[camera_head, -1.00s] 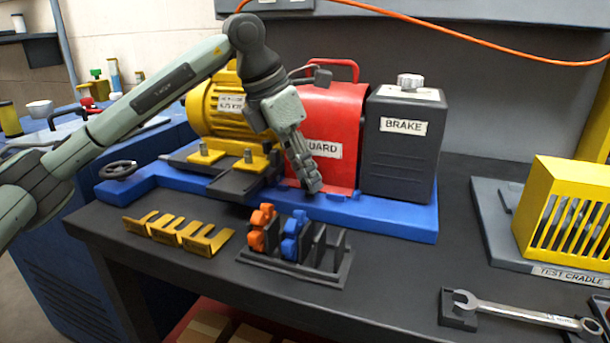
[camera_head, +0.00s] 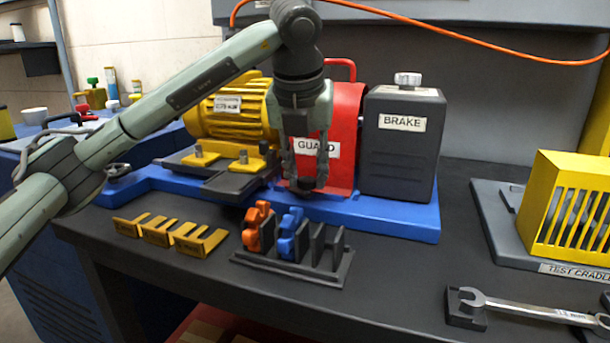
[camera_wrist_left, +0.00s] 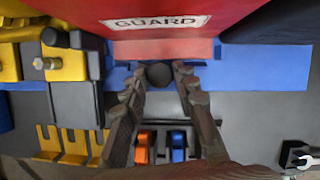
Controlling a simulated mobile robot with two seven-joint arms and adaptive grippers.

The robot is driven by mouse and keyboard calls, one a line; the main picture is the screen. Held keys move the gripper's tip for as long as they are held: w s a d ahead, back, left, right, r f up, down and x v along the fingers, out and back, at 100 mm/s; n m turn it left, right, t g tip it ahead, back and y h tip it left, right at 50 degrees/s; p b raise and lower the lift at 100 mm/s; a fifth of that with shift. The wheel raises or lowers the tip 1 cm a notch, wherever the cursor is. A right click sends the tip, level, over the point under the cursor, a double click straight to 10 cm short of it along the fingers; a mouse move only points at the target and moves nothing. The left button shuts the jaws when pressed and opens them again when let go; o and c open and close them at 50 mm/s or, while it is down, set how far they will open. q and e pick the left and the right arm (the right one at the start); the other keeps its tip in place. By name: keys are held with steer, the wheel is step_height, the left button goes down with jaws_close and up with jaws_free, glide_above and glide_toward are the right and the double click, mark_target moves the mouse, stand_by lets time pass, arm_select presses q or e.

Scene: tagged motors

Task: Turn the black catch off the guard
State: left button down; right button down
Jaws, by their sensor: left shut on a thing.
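The red guard (camera_head: 347,120) stands between the yellow motor (camera_head: 232,108) and the black brake box, with a white GUARD label on its front. My left gripper (camera_head: 306,184) points down in front of the guard's lower front edge, hiding part of it. In the left wrist view the guard (camera_wrist_left: 190,35) is at the top. The black catch (camera_wrist_left: 159,74) shows there as a round dark knob at the guard's foot, between the fingertips of my left gripper (camera_wrist_left: 160,73), which is shut on it. In the head view the catch is hidden by the gripper. My right gripper is not in view.
A black rack (camera_head: 295,268) with orange and blue clips and a yellow slotted bracket (camera_head: 170,238) lie in front of the blue base (camera_head: 395,218). The brake box (camera_head: 402,150) is right of the guard. A wrench (camera_head: 530,308) and yellow test cradle (camera_head: 570,210) are farther right.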

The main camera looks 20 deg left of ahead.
arm_select(q)
steer(key=shift+r+n+y, duration=0.1)
steer(key=shift+n+y, duration=0.2)
steer(key=shift+n, duration=0.4)
steer(key=shift+d+n+y+p, duration=0.1)
steer(key=shift+n+y+p, duration=0.2)
steer(key=shift+n, duration=0.5)
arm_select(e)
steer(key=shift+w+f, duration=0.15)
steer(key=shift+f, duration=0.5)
arm_select(q)
steer(key=c, duration=1.2)
jaws_free()
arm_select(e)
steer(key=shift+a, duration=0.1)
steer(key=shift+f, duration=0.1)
arm_select(q)
steer(key=v, duration=1.2)
steer(key=shift+w+d, duration=0.15)
steer(key=shift+w, duration=0.05)
